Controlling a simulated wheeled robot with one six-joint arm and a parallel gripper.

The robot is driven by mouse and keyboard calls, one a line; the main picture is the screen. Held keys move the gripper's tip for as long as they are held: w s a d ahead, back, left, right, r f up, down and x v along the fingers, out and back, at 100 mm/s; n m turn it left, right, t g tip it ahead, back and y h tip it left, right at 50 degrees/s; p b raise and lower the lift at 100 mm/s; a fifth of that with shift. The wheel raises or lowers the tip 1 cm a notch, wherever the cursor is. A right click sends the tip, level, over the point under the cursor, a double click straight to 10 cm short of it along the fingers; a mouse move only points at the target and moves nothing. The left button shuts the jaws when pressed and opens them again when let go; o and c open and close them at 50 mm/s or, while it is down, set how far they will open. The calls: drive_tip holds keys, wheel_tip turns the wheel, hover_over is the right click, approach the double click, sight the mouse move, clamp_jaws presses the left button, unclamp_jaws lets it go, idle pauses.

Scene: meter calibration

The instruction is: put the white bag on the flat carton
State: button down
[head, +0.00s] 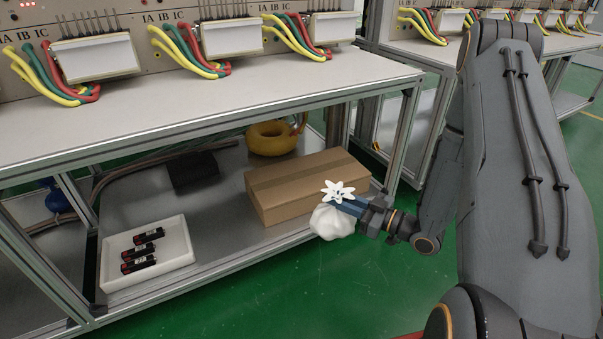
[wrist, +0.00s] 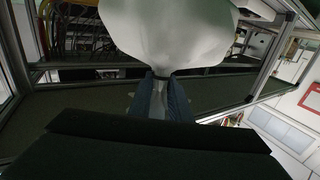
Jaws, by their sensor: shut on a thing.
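The white bag (head: 333,221) hangs from my gripper (head: 347,201) in the head view, its star-shaped gathered top above the fingers and its round body below. My gripper is shut on the neck of the bag. The flat carton (head: 290,203) is a closed brown box on the lower shelf, just behind and left of the bag. The bag overlaps the carton's front right in the picture; I cannot tell whether they touch. In the wrist view the bag (wrist: 170,30) fills the top middle, its neck between my fingertips (wrist: 160,85).
A white tray (head: 187,262) with several dark batteries stands at the shelf's left front. A black box (head: 193,172) and a yellow ring-shaped object (head: 271,138) lie farther back. The tabletop (head: 200,95) and its metal leg (head: 405,130) bound the shelf opening above and right.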

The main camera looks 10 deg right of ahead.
drive_tip(key=w+a+r+m+t+h, duration=0.2)
drive_tip(key=w+r+h, duration=0.15)
drive_tip(key=w, duration=1.05)
drive_tip(key=w+a+r+m+t+h, duration=0.2)
drive_tip(key=w+r, duration=0.2)
drive_tip(key=w, duration=1)
wheel_tip(320, 180, down, 10)
drive_tip(key=b, duration=0.3)
drive_tip(key=shift+d+b, duration=0.25)
drive_tip(key=shift+b, duration=0.1)
drive_tip(key=shift+f, duration=0.1)
drive_tip(key=c, duration=1.6)
unclamp_jaws()
drive_tip(key=shift+c, duration=0.2)
drive_tip(key=shift+s, duration=0.15)
drive_tip(key=p+v, duration=0.5)
drive_tip(key=v, duration=0.7)
